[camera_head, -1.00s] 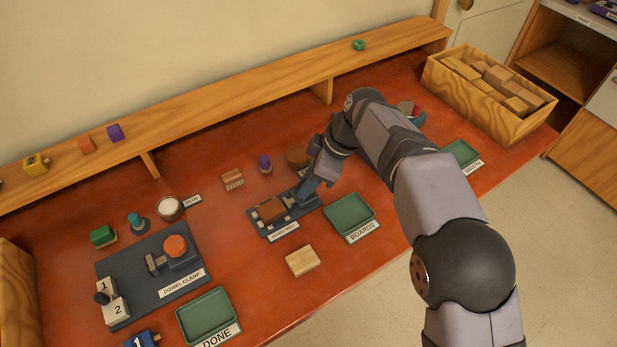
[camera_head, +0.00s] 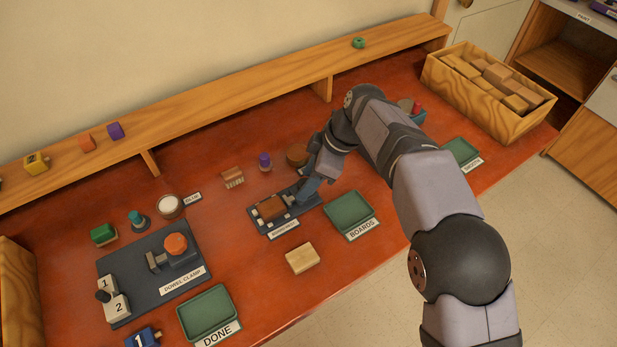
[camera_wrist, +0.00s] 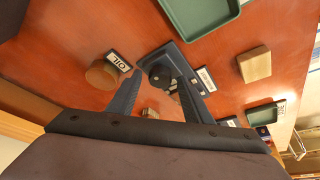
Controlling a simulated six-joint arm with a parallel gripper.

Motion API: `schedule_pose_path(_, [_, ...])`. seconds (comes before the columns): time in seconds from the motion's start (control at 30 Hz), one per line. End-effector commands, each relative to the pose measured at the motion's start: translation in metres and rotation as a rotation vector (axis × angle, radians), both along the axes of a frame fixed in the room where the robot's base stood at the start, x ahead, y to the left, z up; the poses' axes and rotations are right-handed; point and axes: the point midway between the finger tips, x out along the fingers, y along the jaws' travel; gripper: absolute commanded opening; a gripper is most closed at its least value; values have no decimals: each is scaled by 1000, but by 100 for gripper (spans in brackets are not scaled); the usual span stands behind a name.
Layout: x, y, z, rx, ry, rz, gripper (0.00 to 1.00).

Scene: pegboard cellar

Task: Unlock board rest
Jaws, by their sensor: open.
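The board rest (camera_head: 296,217) is a dark grey plate with a small label on its front edge, left of the BOARDS tray. A brown block (camera_head: 270,208) sits on its left part, beside small light metal parts. My gripper (camera_head: 309,192) is low over the plate's right end. In the wrist view my gripper (camera_wrist: 159,78) is open, its two dark fingers on either side of a dark round knob on the plate (camera_wrist: 181,52). I cannot tell whether the fingers touch the knob. The gripper hides part of the plate's right end in the head view.
A green BOARDS tray (camera_head: 349,212) stands close on the right. A tan wood block (camera_head: 302,259) lies in front. A brown round thing (camera_head: 296,155), a purple-topped piece (camera_head: 264,162) and a pinned brown block (camera_head: 232,177) stand behind. The dowel clamp (camera_head: 143,291) is at left.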

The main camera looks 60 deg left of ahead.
Motion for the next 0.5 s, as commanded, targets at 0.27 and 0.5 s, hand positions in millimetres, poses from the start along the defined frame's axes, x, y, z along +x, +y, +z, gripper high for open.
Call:
schedule_pose_path(0.27, [7,-5,22,5,-2,-2,46])
schedule_pose_path(0.5, [16,-14,52,3,-1,-1,46])
